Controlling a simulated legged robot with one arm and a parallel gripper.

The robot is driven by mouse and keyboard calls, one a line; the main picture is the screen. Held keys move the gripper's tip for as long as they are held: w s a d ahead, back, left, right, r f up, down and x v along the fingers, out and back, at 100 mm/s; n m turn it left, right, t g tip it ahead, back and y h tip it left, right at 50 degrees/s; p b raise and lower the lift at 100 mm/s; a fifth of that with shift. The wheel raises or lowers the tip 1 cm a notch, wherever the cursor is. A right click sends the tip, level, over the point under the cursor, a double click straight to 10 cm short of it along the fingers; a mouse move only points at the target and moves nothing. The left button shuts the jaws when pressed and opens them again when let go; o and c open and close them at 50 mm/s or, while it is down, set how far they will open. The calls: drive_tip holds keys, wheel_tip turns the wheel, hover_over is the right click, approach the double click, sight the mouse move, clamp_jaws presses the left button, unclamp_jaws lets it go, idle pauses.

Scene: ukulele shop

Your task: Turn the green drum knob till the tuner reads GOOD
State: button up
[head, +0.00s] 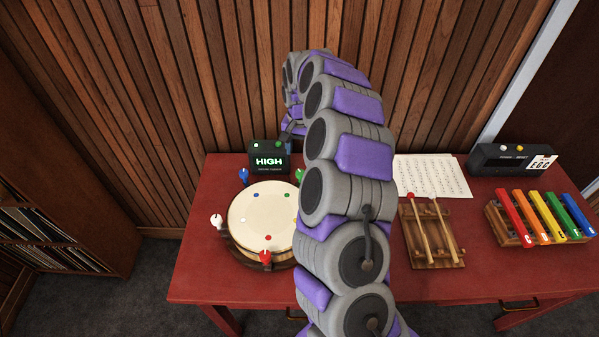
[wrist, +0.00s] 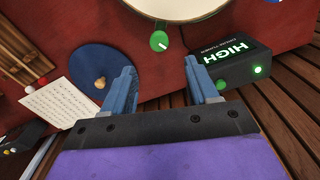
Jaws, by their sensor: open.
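The green drum knob (head: 299,176) is on the far right rim of the round drum (head: 262,215), partly hidden by my arm in the head view. In the wrist view the green knob (wrist: 159,41) shows whole, a round head with a pale mark. My gripper (wrist: 160,66) is open and empty, its two blue fingers apart. The knob appears beyond the fingertips, between them in the picture, with no visible contact. The black tuner (head: 269,160) behind the drum reads HIGH in green; it also shows in the wrist view (wrist: 228,62), close to one finger.
White (head: 216,221), red (head: 265,257) and blue (head: 244,176) knobs ring the drum. A blue disc (wrist: 80,65) lies on the red table, opposite the tuner. A music sheet (head: 432,176), mallets on a wooden rack (head: 440,262) and coloured bars (head: 540,218) are right.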

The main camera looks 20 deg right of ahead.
sight(300, 172)
wheel_tip(300, 172, down, 10)
drive_tip(key=shift+a+r+b, duration=0.1)
drive_tip(key=shift+b, duration=0.8)
drive_tip(key=shift+c, duration=0.4)
drive_tip(key=c, duration=1)
drive_tip(key=shift+o, duration=0.2)
drive_tip(key=shift+n+p, duration=0.3)
drive_tip(key=shift+p, duration=0.05)
drive_tip(key=shift+r+n+p, duration=0.1)
drive_tip(key=shift+n+p, duration=0.9)
drive_tip(key=shift+n, duration=0.2)
drive_tip(key=shift+s+n+p, duration=0.1)
drive_tip(key=shift+n+p, duration=0.7)
drive_tip(key=shift+n, duration=0.6)
